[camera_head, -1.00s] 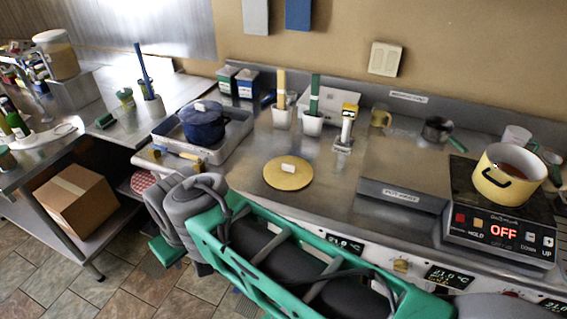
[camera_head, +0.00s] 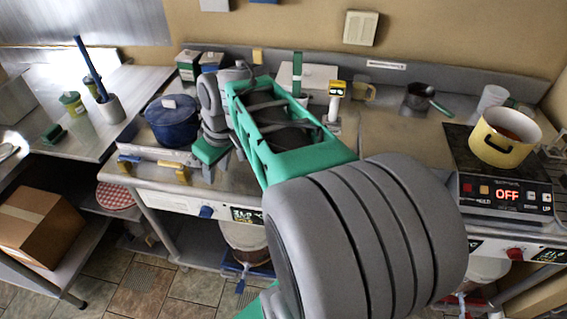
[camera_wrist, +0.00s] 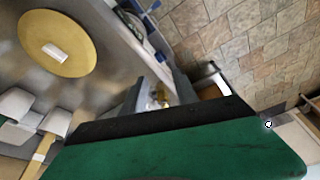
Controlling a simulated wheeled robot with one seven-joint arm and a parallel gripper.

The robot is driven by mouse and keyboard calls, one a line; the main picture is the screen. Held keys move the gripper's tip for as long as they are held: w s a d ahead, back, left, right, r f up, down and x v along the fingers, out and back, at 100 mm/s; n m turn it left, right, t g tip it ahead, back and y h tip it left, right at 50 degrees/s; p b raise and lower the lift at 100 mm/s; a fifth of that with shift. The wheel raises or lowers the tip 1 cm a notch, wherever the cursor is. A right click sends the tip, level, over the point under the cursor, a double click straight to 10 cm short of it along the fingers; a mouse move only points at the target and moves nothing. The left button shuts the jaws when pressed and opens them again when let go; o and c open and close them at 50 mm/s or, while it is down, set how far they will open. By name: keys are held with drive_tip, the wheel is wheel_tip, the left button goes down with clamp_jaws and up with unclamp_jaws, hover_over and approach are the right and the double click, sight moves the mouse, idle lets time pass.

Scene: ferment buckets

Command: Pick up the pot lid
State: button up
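The pot lid, a yellow disc with a small white knob or tag on top, lies flat on the steel counter in the upper left of the wrist view (camera_wrist: 58,28). In the head view my arm covers the place where it lay. My gripper (camera_head: 209,151) is at the far end of the arm in the head view, by the blue pot and partly hidden by my own links. Its green and black body fills the bottom of the wrist view, apart from the lid. An open yellow pot (camera_head: 500,150) sits on the hotplate at right.
Behind my arm are a yellow-topped device (camera_head: 336,100), a beige mug (camera_head: 364,92) and a dark saucepan (camera_head: 416,98). A hotplate (camera_head: 485,190) stands at right.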

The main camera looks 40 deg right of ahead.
drive_tip(key=s+d+f+n+y, duration=0.1)
drive_tip(key=d+f+n, duration=0.15)
drive_tip(key=d, duration=1.05)
drive_tip(key=s+d+f+n+y, duration=0.15)
drive_tip(key=d+f, duration=0.25)
drive_tip(key=d, duration=0.9)
drive_tip(key=shift+n+t+h, duration=0.3)
drive_tip(key=shift+h, duration=0.15)
drive_tip(key=w+f, duration=0.1)
drive_tip(key=f, duration=0.1)
drive_tip(key=w+a+f, duration=0.1)
drive_tip(key=f, duration=0.1)
drive_tip(key=w+a+f, duration=0.1)
drive_tip(key=w+f, duration=0.1)
drive_tip(key=shift+w+a+f, duration=0.1)
drive_tip(key=shift+f, duration=0.05)
drive_tip(key=shift+c, duration=0.2)
clamp_jaws()
